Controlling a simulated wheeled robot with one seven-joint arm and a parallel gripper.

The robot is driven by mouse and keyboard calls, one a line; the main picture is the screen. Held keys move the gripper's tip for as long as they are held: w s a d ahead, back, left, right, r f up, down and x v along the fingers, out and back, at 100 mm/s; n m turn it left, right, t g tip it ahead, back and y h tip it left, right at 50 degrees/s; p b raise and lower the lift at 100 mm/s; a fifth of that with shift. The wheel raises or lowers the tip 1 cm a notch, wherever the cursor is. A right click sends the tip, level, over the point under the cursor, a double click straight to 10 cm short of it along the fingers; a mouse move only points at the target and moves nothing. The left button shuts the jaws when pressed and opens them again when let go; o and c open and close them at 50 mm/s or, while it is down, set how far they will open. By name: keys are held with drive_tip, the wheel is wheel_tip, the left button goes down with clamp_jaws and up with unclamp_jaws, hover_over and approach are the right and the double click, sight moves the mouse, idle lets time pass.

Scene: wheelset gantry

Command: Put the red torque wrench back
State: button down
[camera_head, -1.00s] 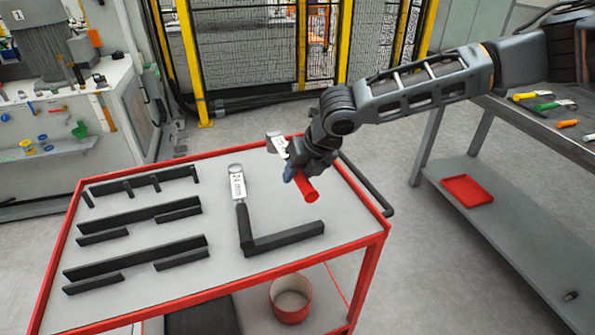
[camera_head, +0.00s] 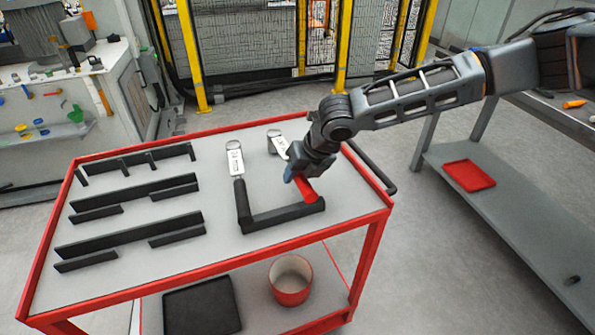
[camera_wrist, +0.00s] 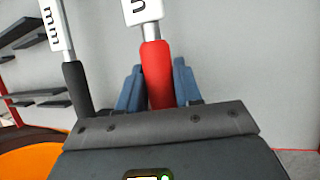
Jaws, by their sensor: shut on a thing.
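The red torque wrench has a red handle (camera_head: 307,190) and a silver head with a white label (camera_head: 278,146). My gripper (camera_head: 299,176) is shut on the red handle, over the right part of the grey cart top. In the wrist view the red handle (camera_wrist: 157,75) stands between my blue fingertips. The wrench lies above or at the black L-shaped holder (camera_head: 285,213); I cannot tell whether it touches the cart top. A second wrench with a black handle (camera_head: 242,200) and a silver labelled head lies to its left, and shows in the wrist view (camera_wrist: 76,88).
The red-framed cart (camera_head: 375,215) carries several black slotted racks (camera_head: 130,233) on its left, empty. A red bucket (camera_head: 290,280) and a black mat stand on the lower shelf. A grey bench (camera_head: 500,215) with a red tray (camera_head: 468,175) is at the right.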

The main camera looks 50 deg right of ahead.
drive_tip(key=shift+f, duration=0.45)
idle(0.5)
drive_tip(key=c, duration=0.7)
unclamp_jaws()
drive_tip(key=shift+f, duration=0.1)
